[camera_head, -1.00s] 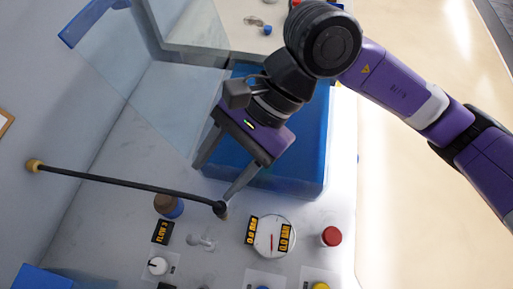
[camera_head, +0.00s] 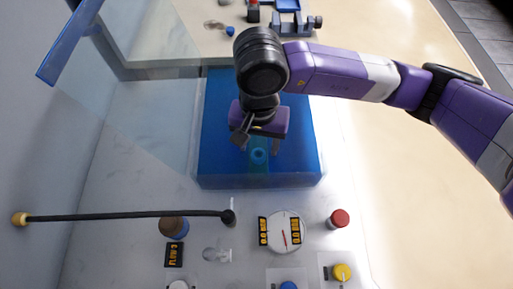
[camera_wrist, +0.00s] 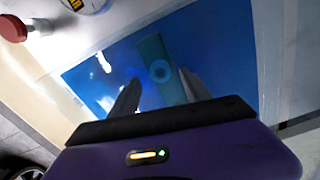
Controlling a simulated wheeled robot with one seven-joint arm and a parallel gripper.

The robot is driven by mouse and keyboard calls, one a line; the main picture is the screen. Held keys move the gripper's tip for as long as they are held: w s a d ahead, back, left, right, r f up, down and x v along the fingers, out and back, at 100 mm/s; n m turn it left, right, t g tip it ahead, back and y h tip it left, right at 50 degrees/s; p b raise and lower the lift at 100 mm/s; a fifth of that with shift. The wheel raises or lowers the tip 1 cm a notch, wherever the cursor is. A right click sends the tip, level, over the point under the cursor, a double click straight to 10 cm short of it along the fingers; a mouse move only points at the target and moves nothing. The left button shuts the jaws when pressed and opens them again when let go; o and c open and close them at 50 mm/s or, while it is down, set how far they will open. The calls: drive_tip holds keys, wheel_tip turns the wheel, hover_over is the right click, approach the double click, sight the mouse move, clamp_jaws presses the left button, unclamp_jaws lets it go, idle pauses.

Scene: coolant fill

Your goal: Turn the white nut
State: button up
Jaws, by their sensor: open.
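My gripper (camera_head: 258,148) is open and empty, pointing down over the blue tank (camera_head: 212,125). In the wrist view its two fingers (camera_wrist: 160,78) are spread, with a teal bar (camera_wrist: 150,48) carrying a round ring (camera_wrist: 161,71) showing between and beyond them. The ring also shows between the fingers in the head view (camera_head: 258,155). I cannot tell the height gap between fingers and ring. A small pale fitting (camera_head: 215,254) stands on the panel in front of the tank, apart from my gripper. I cannot tell for sure which thing is the white nut.
A black hose (camera_head: 130,216) with a tan end crosses the left front. A gauge (camera_head: 284,232), a red button (camera_head: 338,219), a yellow button (camera_head: 342,272) and a brown-topped blue knob (camera_head: 174,226) stand on the panel. A clear screen stands left of the tank. A vise (camera_head: 291,25) is behind.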

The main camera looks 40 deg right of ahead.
sight(258, 153)
drive_tip(key=shift+f, duration=1.95)
clamp_jaws()
